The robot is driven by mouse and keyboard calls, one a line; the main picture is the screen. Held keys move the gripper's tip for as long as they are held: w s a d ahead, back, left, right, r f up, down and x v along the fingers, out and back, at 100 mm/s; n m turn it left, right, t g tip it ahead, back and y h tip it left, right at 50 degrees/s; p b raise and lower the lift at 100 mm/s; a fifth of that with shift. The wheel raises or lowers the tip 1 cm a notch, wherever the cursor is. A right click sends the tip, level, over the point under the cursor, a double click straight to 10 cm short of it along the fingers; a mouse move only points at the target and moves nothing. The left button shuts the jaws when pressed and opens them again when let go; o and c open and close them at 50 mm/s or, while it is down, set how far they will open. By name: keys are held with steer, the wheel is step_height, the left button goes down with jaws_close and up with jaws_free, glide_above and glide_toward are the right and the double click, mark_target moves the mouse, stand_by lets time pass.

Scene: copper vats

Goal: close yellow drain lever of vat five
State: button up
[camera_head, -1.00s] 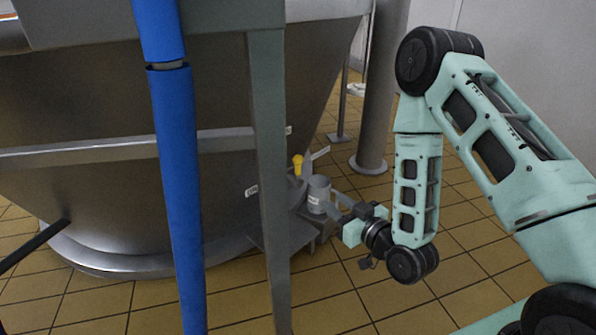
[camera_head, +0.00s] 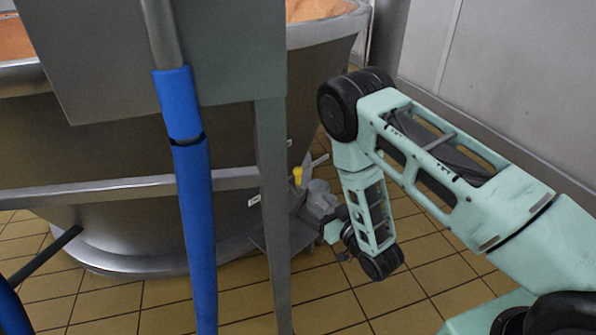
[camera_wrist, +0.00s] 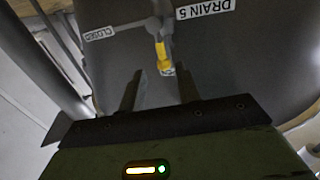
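The yellow drain lever (camera_head: 297,175) sits low on the side of the steel vat (camera_head: 110,150). In the wrist view the yellow lever (camera_wrist: 162,52) hangs from a grey pivot, beside a "DRAIN 5" label (camera_wrist: 206,9) and a "CLOSED" label (camera_wrist: 99,33). My gripper (camera_wrist: 160,74) is open, its two fingers to either side of the lever's lower end in the picture. I see no contact, and cannot tell whether the lever end is fully between the fingers. In the head view my fingertips are small and hard to make out beside the drain fittings.
A grey upright post (camera_head: 273,210) and a blue pipe (camera_head: 193,215) stand in front of the vat. A grey box (camera_head: 170,60) hangs at the top. A pale wall (camera_head: 500,90) is at the right. Tiled floor (camera_head: 420,270) is open below my arm.

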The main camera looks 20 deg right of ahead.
mark_target(298, 181)
steer(key=b+x, duration=0.4)
steer(key=x, duration=0.7)
steer(key=shift+w+a+b, duration=0.1)
steer(key=shift+w+b, duration=0.2)
steer(key=shift+w, duration=0.1)
jaws_close()
